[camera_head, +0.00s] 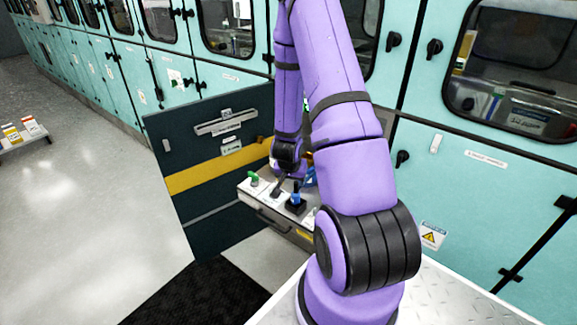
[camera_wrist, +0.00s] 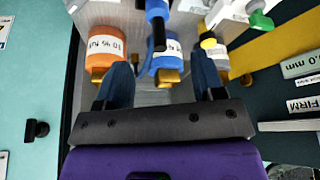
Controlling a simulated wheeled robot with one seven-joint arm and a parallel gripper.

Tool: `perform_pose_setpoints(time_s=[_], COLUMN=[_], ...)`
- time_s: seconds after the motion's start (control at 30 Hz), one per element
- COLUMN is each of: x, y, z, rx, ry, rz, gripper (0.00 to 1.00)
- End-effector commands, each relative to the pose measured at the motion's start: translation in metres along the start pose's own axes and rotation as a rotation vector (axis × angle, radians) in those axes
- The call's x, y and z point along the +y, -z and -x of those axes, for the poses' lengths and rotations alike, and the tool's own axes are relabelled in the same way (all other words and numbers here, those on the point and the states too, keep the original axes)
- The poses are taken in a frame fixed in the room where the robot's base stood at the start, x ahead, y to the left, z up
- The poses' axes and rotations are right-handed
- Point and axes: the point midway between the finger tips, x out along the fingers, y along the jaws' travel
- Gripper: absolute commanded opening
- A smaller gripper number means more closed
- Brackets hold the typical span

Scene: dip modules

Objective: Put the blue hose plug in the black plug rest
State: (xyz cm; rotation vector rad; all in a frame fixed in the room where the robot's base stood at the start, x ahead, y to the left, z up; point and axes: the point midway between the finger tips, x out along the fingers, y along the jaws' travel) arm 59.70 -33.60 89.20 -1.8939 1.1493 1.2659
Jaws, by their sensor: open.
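My gripper (camera_wrist: 163,82) is open, with a dark blue finger on either side of a blue fitting (camera_wrist: 165,50) that has a white label and a brass end. I cannot tell whether the fingers touch it. A second blue piece with a black stem (camera_wrist: 157,10) is farther up in the wrist view. In the head view, a blue piece with a dark top (camera_head: 296,193) stands upright at a black block (camera_head: 296,207), which looks like the plug rest. I cannot tell which blue piece is the hose plug. My fingers are hidden in the head view.
A green knob (camera_head: 253,178) stands at the left of the pale shelf. An open dark door with a yellow band (camera_head: 200,178) is on the left; teal cabinets (camera_head: 470,200) are on the right.

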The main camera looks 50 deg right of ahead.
Motion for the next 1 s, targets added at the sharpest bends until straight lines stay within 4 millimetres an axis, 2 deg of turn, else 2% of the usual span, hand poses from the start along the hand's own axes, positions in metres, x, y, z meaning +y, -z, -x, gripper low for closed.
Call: perform_pose_setpoints(time_s=[0.17,0.3,0.53,0.77,1.0], x=[-0.028,-0.058,-0.093,-0.108,-0.099], y=[0.011,0.016,0.01,-0.01,-0.04], z=[0.039,0.092,0.182,0.271,0.356], rx=[0.004,-0.003,-0.014,-0.02,-0.017], ry=[0.073,0.161,0.284,0.376,0.438], rz=[0.052,0.129,0.275,0.431,0.598], gripper=[0.63,0.63,0.63,0.63,0.63])
